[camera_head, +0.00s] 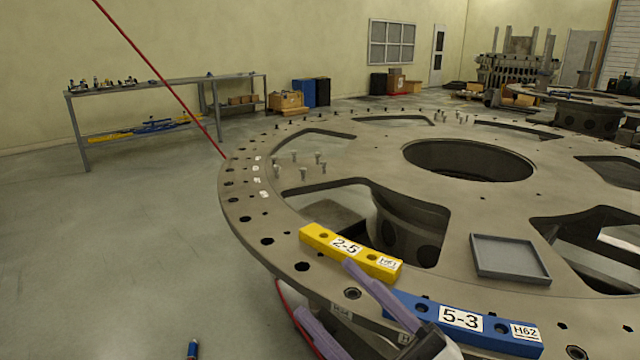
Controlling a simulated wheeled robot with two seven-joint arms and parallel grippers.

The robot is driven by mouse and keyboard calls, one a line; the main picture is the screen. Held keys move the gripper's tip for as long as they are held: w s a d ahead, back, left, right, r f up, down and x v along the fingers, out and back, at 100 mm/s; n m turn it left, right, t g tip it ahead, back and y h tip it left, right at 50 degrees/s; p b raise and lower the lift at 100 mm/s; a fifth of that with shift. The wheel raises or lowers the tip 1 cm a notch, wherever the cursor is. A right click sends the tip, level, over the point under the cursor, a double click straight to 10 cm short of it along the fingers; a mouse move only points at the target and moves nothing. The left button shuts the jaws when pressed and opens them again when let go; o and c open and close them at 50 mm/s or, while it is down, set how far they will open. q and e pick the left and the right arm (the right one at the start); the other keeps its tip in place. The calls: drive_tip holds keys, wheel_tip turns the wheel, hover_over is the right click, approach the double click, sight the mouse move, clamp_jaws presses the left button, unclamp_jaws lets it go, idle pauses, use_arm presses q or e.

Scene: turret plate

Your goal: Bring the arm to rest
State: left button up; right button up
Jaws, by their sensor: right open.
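My right gripper (324,288) comes in from the bottom edge, with two purple fingers spread apart and nothing visible between them. One finger lies across the view of the gap between a yellow block (325,237) marked 2-5 and a blue block (478,325) marked 5-3 and H62. The other finger shows beyond the plate's outer edge, over the floor. Both blocks lie on the rim of the large round turret plate (455,205). Whether the upper finger touches the plate or a block, I cannot tell. My left gripper is out of view.
An empty grey tray (509,258) sits on the plate, with several bolts (303,172) standing farther left. A red line (160,77) runs down to the plate's edge. A metal workbench (165,88) stands at the back left. The floor (110,250) at left is mostly clear.

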drive_tip(key=s+d+f+m+h, duration=0.1)
drive_tip(key=d+f+m+h, duration=0.3)
drive_tip(key=f, duration=0.4)
drive_tip(key=d+f+m+h, duration=0.2)
drive_tip(key=f+m+h, duration=0.35)
drive_tip(key=f, duration=0.25)
drive_tip(key=s+d+f+m+h, duration=0.1)
drive_tip(key=d+f+m+h, duration=0.3)
drive_tip(key=f, duration=0.4)
drive_tip(key=s+d+f+m+g+h, duration=0.2)
drive_tip(key=s+f+m+g, duration=0.3)
drive_tip(key=s+f, duration=0.8)
wheel_tip(320, 180, down, 3)
drive_tip(key=shift+s+d+r+g, duration=0.1)
drive_tip(key=shift+s+d+g, duration=0.35)
drive_tip(key=shift+d, duration=0.2)
drive_tip(key=shift+h, duration=0.25)
